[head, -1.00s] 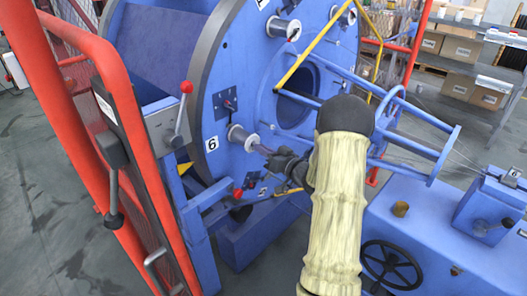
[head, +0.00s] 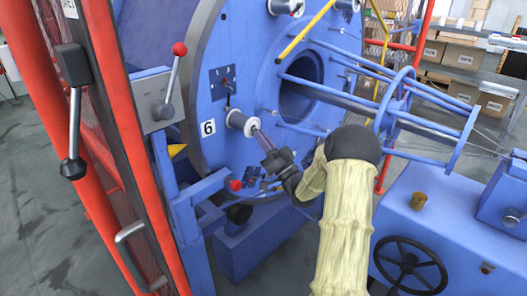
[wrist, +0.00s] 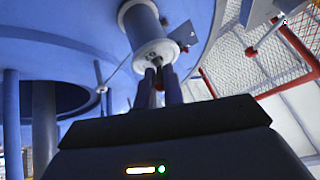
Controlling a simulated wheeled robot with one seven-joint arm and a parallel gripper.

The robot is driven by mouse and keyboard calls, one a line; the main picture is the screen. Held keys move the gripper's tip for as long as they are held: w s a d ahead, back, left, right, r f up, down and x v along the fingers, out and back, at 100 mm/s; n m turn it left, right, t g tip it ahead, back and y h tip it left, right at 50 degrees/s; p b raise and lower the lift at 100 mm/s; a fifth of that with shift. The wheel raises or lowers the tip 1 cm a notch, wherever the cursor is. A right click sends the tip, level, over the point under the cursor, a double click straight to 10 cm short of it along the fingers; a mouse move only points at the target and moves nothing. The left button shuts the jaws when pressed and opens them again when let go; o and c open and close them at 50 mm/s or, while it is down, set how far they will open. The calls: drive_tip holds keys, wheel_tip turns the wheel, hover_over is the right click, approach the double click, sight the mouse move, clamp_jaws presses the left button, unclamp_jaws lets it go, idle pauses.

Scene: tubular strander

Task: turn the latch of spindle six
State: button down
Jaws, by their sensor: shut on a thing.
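The plate marked 6 (head: 208,127) is on the blue disc beside spindle six (head: 238,120), a short pale cylinder that sticks out of the disc. In the wrist view, spindle six (wrist: 148,30) points towards me, and its end face is just past my fingertips. My gripper (head: 258,134) is at that end face in the head view. In the wrist view, the two fingers of my gripper (wrist: 159,72) are close together on the small dark latch (wrist: 156,57) at the centre of the face. The fingers mostly hide the latch, so its angle is unclear.
A red guard frame (head: 125,130) and a red-knobbed lever (head: 173,80) stand to the left. Blue bars (head: 400,115) run out from the disc on the right, above my arm. A black handwheel (head: 410,262) is at the lower right.

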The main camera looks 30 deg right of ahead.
drive_tip(key=shift+w+f+t+y+b, duration=0.15)
drive_tip(key=shift+f+t+y+b, duration=0.25)
drive_tip(key=shift+t+b, duration=0.6)
drive_tip(key=shift+b, duration=0.3)
drive_tip(key=c, duration=1.5)
unclamp_jaws()
drive_tip(key=shift+a+r, duration=0.1)
drive_tip(key=b+v, duration=0.2)
drive_tip(key=v, duration=1.5)
drive_tip(key=shift+s, duration=0.25)
drive_tip(key=shift+w, duration=0.1)
